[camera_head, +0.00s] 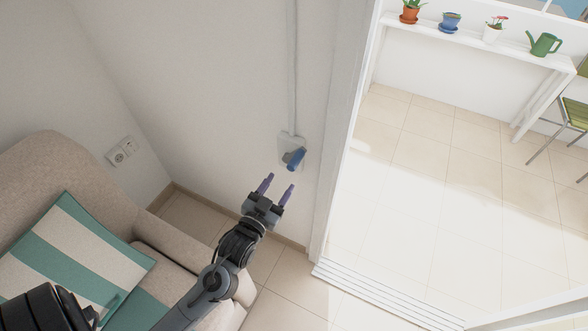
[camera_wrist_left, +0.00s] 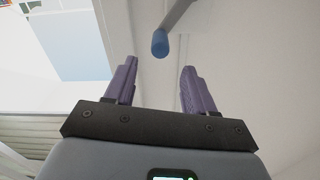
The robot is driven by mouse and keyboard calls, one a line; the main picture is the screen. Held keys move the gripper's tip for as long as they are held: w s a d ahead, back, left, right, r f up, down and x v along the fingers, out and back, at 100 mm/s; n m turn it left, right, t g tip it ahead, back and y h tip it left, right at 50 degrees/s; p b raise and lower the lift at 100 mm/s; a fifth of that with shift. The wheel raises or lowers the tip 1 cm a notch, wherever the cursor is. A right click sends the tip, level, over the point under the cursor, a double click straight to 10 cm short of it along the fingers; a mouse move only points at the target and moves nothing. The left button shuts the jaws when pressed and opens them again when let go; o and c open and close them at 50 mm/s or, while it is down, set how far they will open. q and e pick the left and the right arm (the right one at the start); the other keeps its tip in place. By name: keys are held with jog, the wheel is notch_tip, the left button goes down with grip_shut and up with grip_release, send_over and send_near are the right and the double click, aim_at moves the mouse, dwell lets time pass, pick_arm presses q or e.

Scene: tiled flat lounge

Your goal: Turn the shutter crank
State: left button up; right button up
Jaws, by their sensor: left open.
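The shutter crank has a blue handle (camera_head: 295,158) and sits on a pale wall plate (camera_head: 289,143) beside the door frame. In the left wrist view the blue handle (camera_wrist_left: 160,44) hangs at the end of a grey crank arm (camera_wrist_left: 177,13). My left gripper (camera_head: 278,184) is open, with its two purple fingers pointing toward the handle. It is empty. In the left wrist view the handle lies beyond the fingertips of the left gripper (camera_wrist_left: 158,64), roughly between them and apart from them. My right gripper is not in view.
A beige sofa (camera_head: 55,162) with a green-striped cushion (camera_head: 75,250) stands at the left, beneath my arm. A white door frame (camera_head: 345,130) is just right of the crank. Beyond it are open floor tiles (camera_head: 420,190) and a white shelf (camera_head: 470,42) with pots.

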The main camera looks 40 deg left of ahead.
aim_at(295, 160)
pick_arm(q)
jog(key=b+x, duration=0.1)
jog(key=x, duration=0.9)
jog(key=shift+w, duration=0.3)
jog(key=shift+c, duration=0.5)
grip_shut()
